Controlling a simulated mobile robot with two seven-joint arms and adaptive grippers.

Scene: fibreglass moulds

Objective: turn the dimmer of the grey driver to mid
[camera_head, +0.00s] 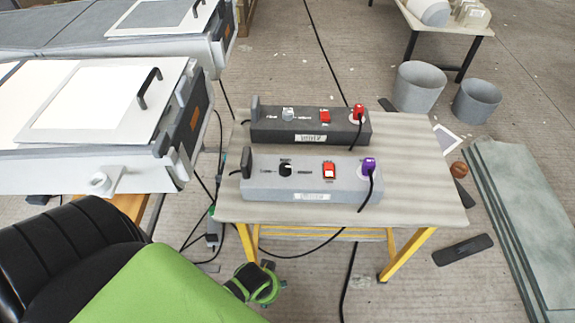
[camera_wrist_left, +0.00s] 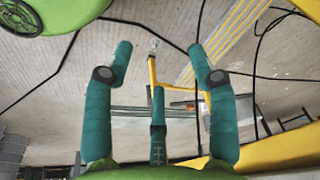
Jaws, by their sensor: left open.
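The grey driver (camera_head: 258,186) lies on the near part of the small table. On its top are a black dimmer knob (camera_head: 286,169) left of centre, a red switch (camera_head: 329,170) and a purple plug (camera_head: 369,164) at the right end. My left gripper (camera_head: 264,284) is in front of the table, apart from the driver, below and left of it in the head view. In the left wrist view its teal fingers (camera_wrist_left: 160,72) are spread with nothing between them. The driver does not show clearly in that view. My right gripper is in neither view.
A dark driver (camera_head: 262,135) with a red switch and red plug stands just behind. The table (camera_head: 425,195) has yellow legs and free room at right. Moulds (camera_head: 120,165) stand at left. Black cables (camera_head: 348,285) hang and run across the floor.

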